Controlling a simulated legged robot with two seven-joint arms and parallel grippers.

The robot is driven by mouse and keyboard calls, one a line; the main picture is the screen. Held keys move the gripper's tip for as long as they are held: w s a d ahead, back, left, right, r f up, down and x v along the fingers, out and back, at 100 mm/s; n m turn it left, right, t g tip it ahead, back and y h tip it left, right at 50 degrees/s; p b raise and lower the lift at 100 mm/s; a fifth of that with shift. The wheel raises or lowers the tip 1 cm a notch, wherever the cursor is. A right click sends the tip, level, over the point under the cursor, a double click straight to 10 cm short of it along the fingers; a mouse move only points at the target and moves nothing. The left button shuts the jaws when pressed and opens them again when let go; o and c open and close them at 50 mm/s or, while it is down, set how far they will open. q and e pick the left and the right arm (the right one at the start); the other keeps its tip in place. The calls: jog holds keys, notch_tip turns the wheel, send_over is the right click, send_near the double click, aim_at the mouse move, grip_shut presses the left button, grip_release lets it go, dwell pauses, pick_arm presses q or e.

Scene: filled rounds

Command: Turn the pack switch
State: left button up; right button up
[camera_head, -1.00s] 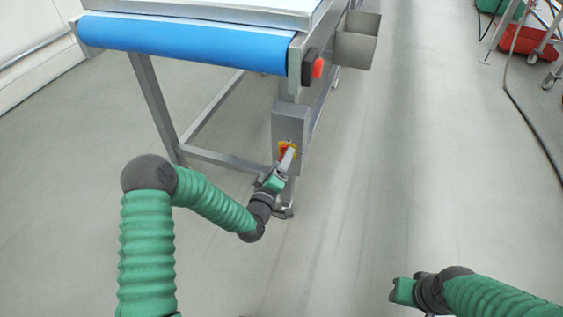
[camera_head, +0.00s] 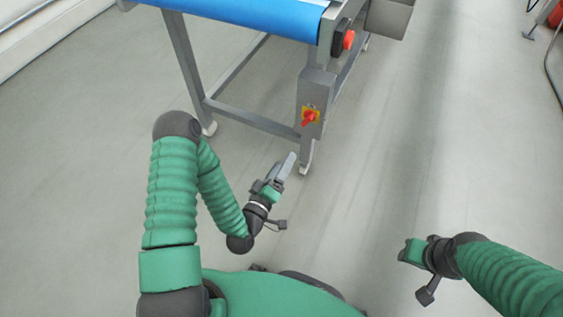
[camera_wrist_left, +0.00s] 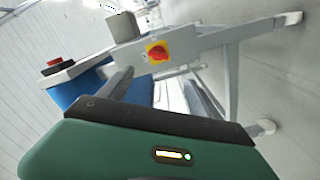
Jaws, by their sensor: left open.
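The pack switch (camera_head: 310,116) is a red rotary knob on a yellow plate, fixed to a grey box (camera_head: 317,90) on the conveyor's leg. It also shows in the left wrist view (camera_wrist_left: 158,53), unobstructed. My left gripper (camera_head: 284,168) is below and to the left of the switch in the head view, apart from it, open and empty. My right gripper (camera_head: 411,252) is at the lower right, far from the switch; its jaw gap is not clear.
The conveyor has a blue belt (camera_head: 245,14) and a grey metal frame (camera_head: 250,119). A red push button (camera_head: 349,40) sits above the switch, beside a grey bin (camera_head: 389,17). The floor (camera_head: 440,130) to the right is clear.

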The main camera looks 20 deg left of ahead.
pick_arm(q)
jog(key=shift+s, duration=0.15)
jog(key=shift+d+f, duration=0.1)
jog(key=shift+c, duration=1.2)
jog(key=m, duration=0.2)
jog(key=f+m+b, duration=0.1)
jog(key=m, duration=0.2)
jog(key=f+m+b, duration=0.1)
jog(key=m, duration=0.1)
jog(key=shift+s+d+g+h, duration=0.2)
jog(key=shift+d+g+h, duration=0.1)
jog(key=c, duration=0.5)
jog(key=m, duration=0.3)
jog(key=r+m+b, duration=0.1)
jog(key=m, duration=0.3)
jog(key=r+m+b, duration=0.1)
jog(key=m, duration=0.2)
jog(key=shift+w+r, duration=0.25)
jog(key=shift+c, duration=0.6)
jog(key=m+b, duration=0.1)
jog(key=b, duration=0.4)
send_near(307, 122)
jog(key=w, duration=0.5)
jog(key=w+f, duration=0.1)
jog(key=w, duration=0.2)
jog(key=shift+d, duration=0.3)
jog(key=shift+w+r, duration=0.15)
jog(key=shift+w, duration=0.25)
